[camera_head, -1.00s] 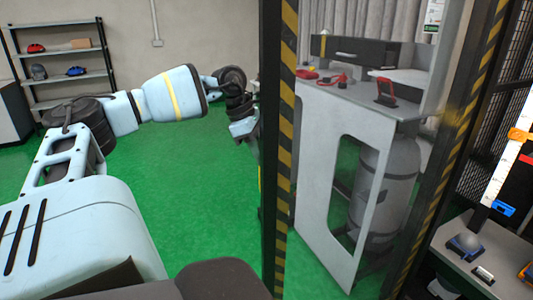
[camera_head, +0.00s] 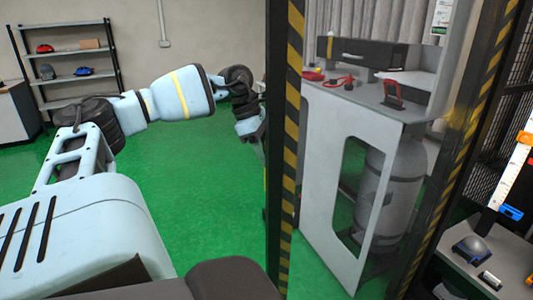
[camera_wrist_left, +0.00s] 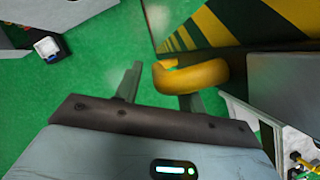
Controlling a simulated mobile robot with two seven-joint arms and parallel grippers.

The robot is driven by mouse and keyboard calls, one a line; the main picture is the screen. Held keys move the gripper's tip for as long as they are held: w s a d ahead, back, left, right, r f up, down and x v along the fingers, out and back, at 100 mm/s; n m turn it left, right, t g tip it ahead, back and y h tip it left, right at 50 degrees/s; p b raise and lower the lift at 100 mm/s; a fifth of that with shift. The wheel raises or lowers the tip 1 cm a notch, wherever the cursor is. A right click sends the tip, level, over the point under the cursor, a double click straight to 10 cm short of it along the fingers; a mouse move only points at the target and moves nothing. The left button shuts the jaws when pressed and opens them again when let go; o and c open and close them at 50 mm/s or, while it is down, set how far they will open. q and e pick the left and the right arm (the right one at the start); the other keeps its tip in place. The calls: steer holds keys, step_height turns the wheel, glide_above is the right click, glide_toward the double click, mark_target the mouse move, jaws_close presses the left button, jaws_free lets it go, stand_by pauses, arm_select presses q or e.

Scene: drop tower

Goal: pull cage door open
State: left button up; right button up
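The cage door's black-and-yellow striped edge (camera_head: 292,100) stands upright in the middle of the head view. In the left wrist view, a rounded yellow handle (camera_wrist_left: 205,73) sits beside a striped frame part (camera_wrist_left: 225,28). My left gripper (camera_wrist_left: 160,90) is open there; the handle's left end lies between the fingers, and its right part overlaps the right finger. I cannot tell whether they touch. In the head view, my left arm reaches in from the left and its hand is partly hidden behind the striped edge. My right gripper is not in view.
Beyond the striped edge stands a grey cabinet (camera_head: 325,160) with a gas cylinder (camera_head: 398,175) and red tools on top. Another striped post (camera_head: 455,140) rises at the right. A shelf (camera_head: 72,53) stands at the back left. The green floor (camera_head: 190,190) at left is clear.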

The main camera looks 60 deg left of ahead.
arm_select(q)
steer(key=v, duration=0.7)
steer(key=shift+r, duration=0.25)
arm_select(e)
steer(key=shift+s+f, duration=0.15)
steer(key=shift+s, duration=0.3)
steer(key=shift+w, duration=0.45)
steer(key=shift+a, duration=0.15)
